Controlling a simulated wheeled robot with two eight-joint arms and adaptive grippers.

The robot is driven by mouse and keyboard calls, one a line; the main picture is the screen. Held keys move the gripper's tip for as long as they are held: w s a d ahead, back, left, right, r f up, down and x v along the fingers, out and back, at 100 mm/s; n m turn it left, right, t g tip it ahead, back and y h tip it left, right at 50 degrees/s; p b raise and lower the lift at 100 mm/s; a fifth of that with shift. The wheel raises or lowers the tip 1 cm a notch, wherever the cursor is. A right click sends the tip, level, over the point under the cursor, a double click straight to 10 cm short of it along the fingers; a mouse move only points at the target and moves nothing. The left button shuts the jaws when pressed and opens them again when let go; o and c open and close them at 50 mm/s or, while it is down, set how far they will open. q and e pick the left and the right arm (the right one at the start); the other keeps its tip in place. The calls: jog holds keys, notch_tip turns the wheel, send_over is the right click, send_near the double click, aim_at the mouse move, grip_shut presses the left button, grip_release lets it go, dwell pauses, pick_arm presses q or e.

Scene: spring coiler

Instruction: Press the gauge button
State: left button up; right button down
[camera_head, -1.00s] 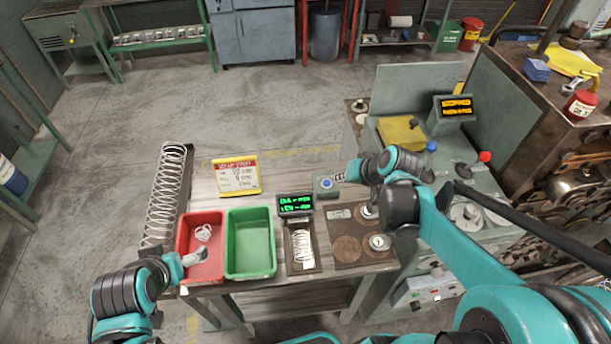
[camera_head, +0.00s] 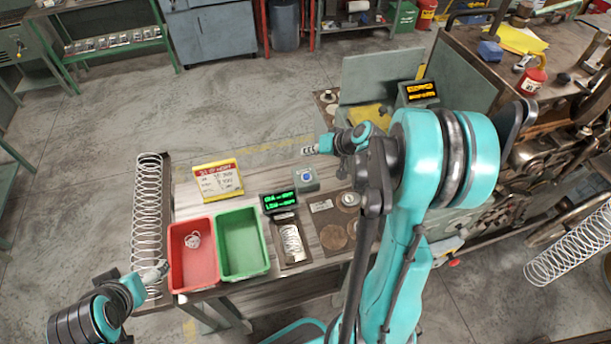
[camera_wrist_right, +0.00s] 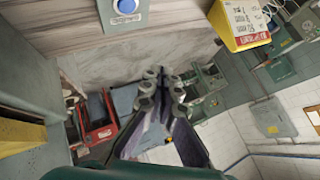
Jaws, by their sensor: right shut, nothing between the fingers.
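The gauge button (camera_head: 306,175) is a round blue button on a small grey box on the bench. It also shows at the top of the right wrist view (camera_wrist_right: 126,6). The gauge display (camera_head: 279,202) has green text too small to read surely, and a short coil spring (camera_head: 291,243) lies on the plate in front of it. My right gripper (camera_head: 309,150) is shut and empty, above the button in the picture and apart from it. Its fingers also show in the right wrist view (camera_wrist_right: 163,78). My left gripper (camera_head: 160,270) is by the red bin's left side; its fingers are unclear.
A red bin (camera_head: 171,262) holding a whitish item and a green bin (camera_head: 254,272) stand left of the gauge. A yellow sign card (camera_head: 218,180) stands behind them. A long spring (camera_head: 147,220) lies at the bench's left. A machine with an amber display (camera_head: 421,91) is at right.

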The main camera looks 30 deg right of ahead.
jog(key=b, duration=0.6)
send_over(309, 177)
notch_tip(309, 177, down, 8)
jog(key=shift+w+r, duration=0.1)
jog(key=shift+r, duration=0.05)
jog(key=shift+f+b, duration=0.45)
jog(key=shift+f, duration=0.05)
dwell(0.6)
jog(key=shift+f+b, duration=0.4)
jog(key=shift+b, duration=0.1)
jog(key=shift+f+b, duration=0.4)
dwell(0.4)
jog(key=shift+a, duration=0.1)
jog(key=shift+r+p, duration=0.6)
jog(key=shift+r, duration=0.2)
